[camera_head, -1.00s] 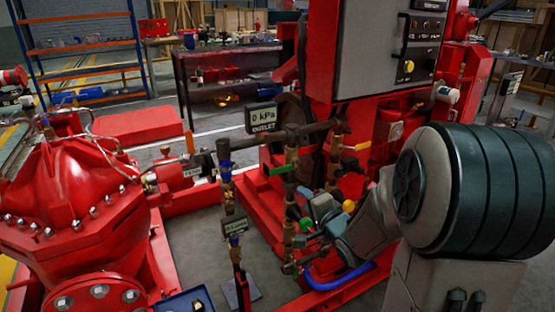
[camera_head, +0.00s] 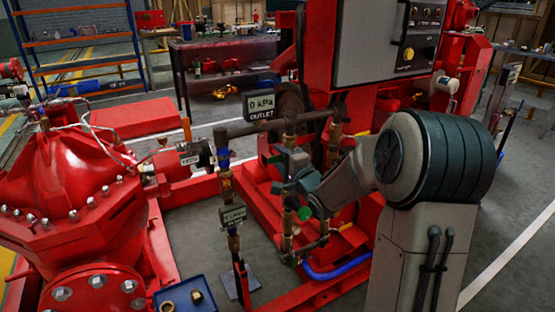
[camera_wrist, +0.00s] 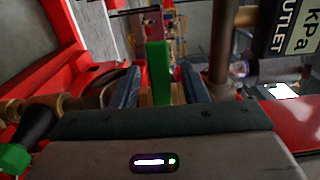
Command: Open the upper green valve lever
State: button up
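The upper green valve lever (camera_wrist: 158,72) stands upright in the wrist view, between the two fingers of my gripper (camera_wrist: 160,88). The fingers are open, one on each side of the lever, with a narrow gap to each. In the head view my gripper (camera_head: 284,170) is at the upper valve on the vertical brass pipe and hides most of it. A bit of the green lever (camera_head: 273,159) shows just left of the fingers. A lower green handle (camera_head: 304,213) is below my gripper. It also seems to show at the wrist view's lower left (camera_wrist: 14,158).
The outlet gauge (camera_head: 261,105), reading 0 kPa, hangs above the horizontal pipe (camera_head: 250,128). The red pump (camera_head: 75,195) fills the left. The red frame and grey control panel (camera_head: 370,40) stand behind my arm.

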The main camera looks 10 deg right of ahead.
jog(key=shift+x, duration=1.05)
grip_shut()
